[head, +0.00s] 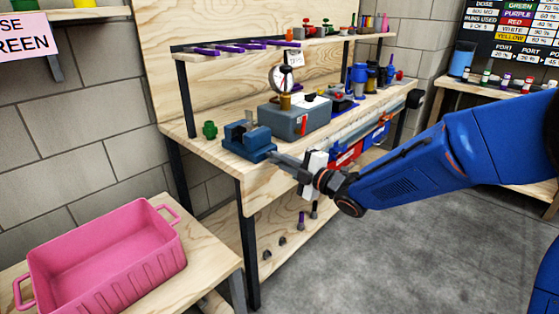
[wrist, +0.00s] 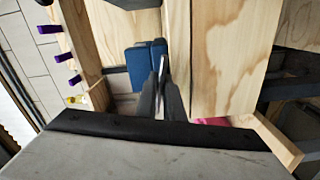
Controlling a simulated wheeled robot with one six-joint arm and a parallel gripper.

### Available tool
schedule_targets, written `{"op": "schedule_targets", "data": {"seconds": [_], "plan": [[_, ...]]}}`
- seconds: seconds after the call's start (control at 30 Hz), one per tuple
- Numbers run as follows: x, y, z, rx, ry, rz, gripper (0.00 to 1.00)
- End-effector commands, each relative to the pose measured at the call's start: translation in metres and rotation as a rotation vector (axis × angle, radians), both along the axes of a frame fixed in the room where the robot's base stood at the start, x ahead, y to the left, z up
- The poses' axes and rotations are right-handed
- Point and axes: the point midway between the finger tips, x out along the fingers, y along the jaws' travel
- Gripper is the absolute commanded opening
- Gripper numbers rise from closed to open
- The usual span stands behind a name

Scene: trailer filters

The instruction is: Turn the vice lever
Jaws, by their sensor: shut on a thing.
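The blue vice (head: 247,138) sits at the near left corner of the wooden workbench. Its blue body also shows in the wrist view (wrist: 138,62), just beyond my fingers. My gripper (head: 276,158) reaches in from the right at the front of the vice. In the wrist view my gripper (wrist: 162,75) has its two dark fingers close together, shut on a thin grey piece, the vice lever (wrist: 166,66). Most of the lever is hidden between the fingers, and its angle cannot be told.
A grey box with a gauge (head: 295,118) stands right of the vice on the workbench (head: 215,150). A green knob (head: 209,130) sits left of it. A pink crate (head: 105,250) stands on a low table at front left. Grey floor (head: 370,255) is open below my arm.

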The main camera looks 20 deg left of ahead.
Motion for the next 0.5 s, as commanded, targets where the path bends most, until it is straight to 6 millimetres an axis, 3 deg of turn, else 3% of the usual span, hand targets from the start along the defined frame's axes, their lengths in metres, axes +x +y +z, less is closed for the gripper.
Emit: {"op": "schedule_targets", "data": {"seconds": [0.5], "plan": [[-0.0001, -0.0005, -0.0014, 0.185, 0.453, -0.001, 0.00]]}}
